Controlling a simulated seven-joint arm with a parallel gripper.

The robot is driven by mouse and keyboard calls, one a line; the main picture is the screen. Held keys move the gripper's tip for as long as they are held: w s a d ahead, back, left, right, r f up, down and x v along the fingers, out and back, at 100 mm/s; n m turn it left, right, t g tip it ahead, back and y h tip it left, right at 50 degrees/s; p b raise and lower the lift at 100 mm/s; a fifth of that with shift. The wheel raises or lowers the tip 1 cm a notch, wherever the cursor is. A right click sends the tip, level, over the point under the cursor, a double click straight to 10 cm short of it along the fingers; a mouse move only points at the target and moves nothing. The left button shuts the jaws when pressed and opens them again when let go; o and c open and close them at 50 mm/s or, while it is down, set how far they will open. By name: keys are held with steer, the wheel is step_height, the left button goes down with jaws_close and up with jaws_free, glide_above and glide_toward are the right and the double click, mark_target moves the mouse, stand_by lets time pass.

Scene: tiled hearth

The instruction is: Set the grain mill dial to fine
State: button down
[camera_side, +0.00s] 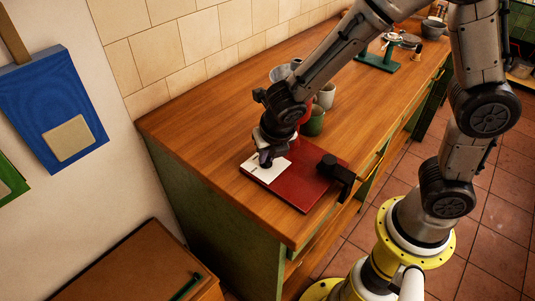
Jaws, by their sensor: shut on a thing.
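A dark red board (309,187) lies on the wooden counter near its front left corner, with a white plate (254,170) with small dark marks on its left part. This appears to be the grain mill's dial panel. My gripper (266,162) points down over the white plate and is shut. The dial itself is hidden by the fingers, which close at the place where it would sit. The marks are too small to read, so the setting cannot be told.
A black clamp-like block (340,174) sits at the board's right edge. A green cup (314,121) and a grey cup (326,95) stand just behind my wrist. A green stand (378,60) is farther back. The counter left of the board is clear.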

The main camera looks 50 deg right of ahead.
steer(key=m, duration=0.2)
steer(key=m+g+h, duration=0.1)
steer(key=m, duration=0.1)
steer(key=shift+w+a+m, duration=0.2)
steer(key=shift+m, duration=0.2)
steer(key=m+g+h, duration=0.1)
steer(key=m, duration=0.3)
steer(key=shift+w, duration=0.15)
steer(key=shift+g, duration=0.3)
steer(key=c, duration=0.9)
jaws_free()
steer(key=v, duration=1.4)
steer(key=shift+a+f, duration=0.1)
